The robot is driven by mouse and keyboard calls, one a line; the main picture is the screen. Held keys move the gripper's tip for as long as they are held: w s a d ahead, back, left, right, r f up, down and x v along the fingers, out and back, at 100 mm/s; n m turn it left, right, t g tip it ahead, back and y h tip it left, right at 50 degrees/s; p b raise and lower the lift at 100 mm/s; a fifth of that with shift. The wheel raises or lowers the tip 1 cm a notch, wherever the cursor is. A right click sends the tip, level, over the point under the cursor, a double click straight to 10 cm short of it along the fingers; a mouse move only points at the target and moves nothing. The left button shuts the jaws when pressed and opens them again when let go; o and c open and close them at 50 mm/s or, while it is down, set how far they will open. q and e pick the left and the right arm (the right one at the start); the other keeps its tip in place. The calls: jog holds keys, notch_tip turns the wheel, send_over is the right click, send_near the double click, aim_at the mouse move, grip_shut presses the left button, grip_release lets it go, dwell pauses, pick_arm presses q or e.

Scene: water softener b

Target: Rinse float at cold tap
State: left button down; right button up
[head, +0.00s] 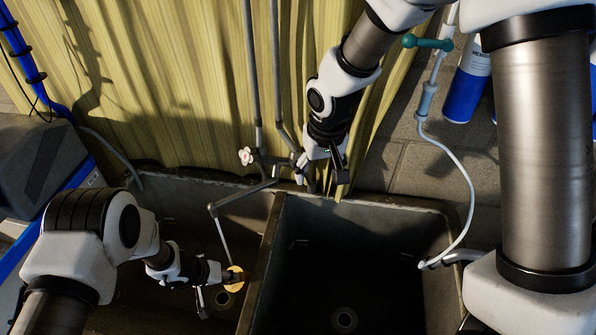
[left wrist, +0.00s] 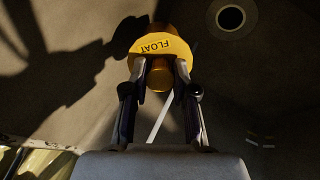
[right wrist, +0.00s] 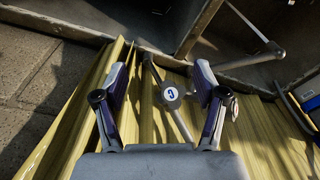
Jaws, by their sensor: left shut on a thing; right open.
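The yellow float (head: 235,279), marked FLOAT in the left wrist view (left wrist: 160,44), is in the left basin's right part. My left gripper (head: 222,276) is shut on it and holds it below the spout (head: 212,207). A thin pale stream (head: 223,240) runs from the spout down to the float; it also shows in the left wrist view (left wrist: 159,120). The cold tap handle (right wrist: 171,94), with a blue C, lies between the spread fingers of my right gripper (right wrist: 162,88), which is open. I cannot tell whether the fingers touch the handle.
The red-marked tap handle (head: 246,156) stands left of the cold one. A divider (head: 262,265) separates the left basin from the empty right basin (head: 345,265). A pale hose (head: 470,180) hangs over the right rim.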

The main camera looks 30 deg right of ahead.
pick_arm(q)
notch_tip(320, 180, down, 3)
jog(key=shift+f+b, duration=0.1)
jog(key=shift+b, duration=0.8)
pick_arm(e)
notch_tip(320, 180, up, 8)
jog(key=w+t, duration=0.3)
pick_arm(q)
jog(key=shift+f, duration=0.1)
pick_arm(e)
jog(key=x, duration=1.2)
jog(key=shift+f, duration=0.15)
jog(key=shift+s, duration=0.1)
jog(key=c, duration=1.1)
jog(key=m+y+p, duration=0.1)
jog(key=p, duration=0.5)
jog(key=r+m+y+p, duration=0.1)
jog(key=p, duration=0.6)
jog(key=shift+d+t, duration=0.2)
jog(key=shift+t, duration=0.1)
jog(key=shift+c, duration=0.2)
jog(key=shift+f, duration=0.3)
pick_arm(q)
notch_tip(320, 180, up, 13)
jog(key=shift+f, duration=0.1)
pick_arm(e)
jog(key=shift+f, duration=0.2)
jog(key=o, duration=1.1)
